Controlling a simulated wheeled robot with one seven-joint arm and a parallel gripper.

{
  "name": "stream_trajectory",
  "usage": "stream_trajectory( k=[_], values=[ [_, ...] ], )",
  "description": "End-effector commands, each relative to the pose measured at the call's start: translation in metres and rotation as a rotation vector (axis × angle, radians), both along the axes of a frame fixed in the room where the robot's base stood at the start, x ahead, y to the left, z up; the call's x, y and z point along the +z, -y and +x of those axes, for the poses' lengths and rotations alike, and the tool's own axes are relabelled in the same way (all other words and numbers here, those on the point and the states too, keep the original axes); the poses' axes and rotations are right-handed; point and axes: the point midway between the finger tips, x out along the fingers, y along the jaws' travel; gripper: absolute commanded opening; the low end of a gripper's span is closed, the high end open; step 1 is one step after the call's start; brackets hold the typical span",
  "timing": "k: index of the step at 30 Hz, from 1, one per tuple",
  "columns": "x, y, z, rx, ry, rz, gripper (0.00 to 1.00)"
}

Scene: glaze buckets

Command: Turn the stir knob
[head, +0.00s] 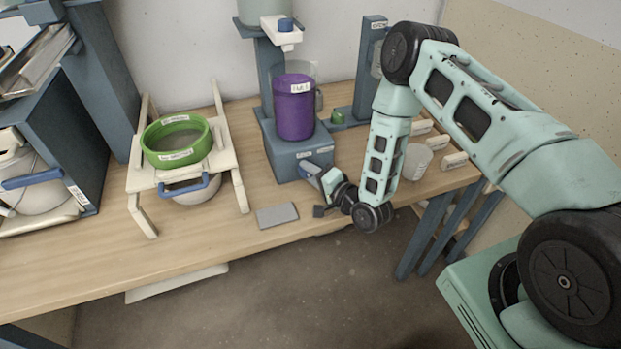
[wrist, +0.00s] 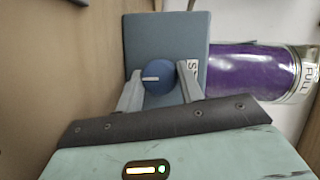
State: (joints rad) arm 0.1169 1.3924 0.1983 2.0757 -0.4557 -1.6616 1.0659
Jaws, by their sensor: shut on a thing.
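The stir knob (wrist: 157,74) is a round blue knob with a white pointer line, on the front face of a blue-grey stirrer base (wrist: 135,30). In the wrist view my gripper (wrist: 160,78) has one finger on each side of the knob and is shut on it. The white line lies nearly level in that picture. In the head view the stirrer base (head: 283,163) stands on the bench, and my gripper (head: 313,172) reaches its front. The knob is hidden there by the fingers.
A purple-filled clear jar labelled FULL (wrist: 235,70) stands on the base; it also shows in the head view (head: 294,115). A green sieve (head: 207,140) on a cream stand (head: 142,218) is left. A grey plate (head: 277,215) lies near the bench edge.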

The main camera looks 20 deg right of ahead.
Motion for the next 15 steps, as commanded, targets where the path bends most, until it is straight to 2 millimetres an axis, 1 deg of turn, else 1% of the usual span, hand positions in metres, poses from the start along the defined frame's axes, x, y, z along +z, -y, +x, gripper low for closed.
stream_trajectory(
  k=[6,15],
  values=[
    [-0.0004,-0.0006,0.0,0.001,0.001,0.051,0.15],
    [0.0003,-0.0008,-0.0002,0.001,0.0,0.061,0.15]
  ],
)
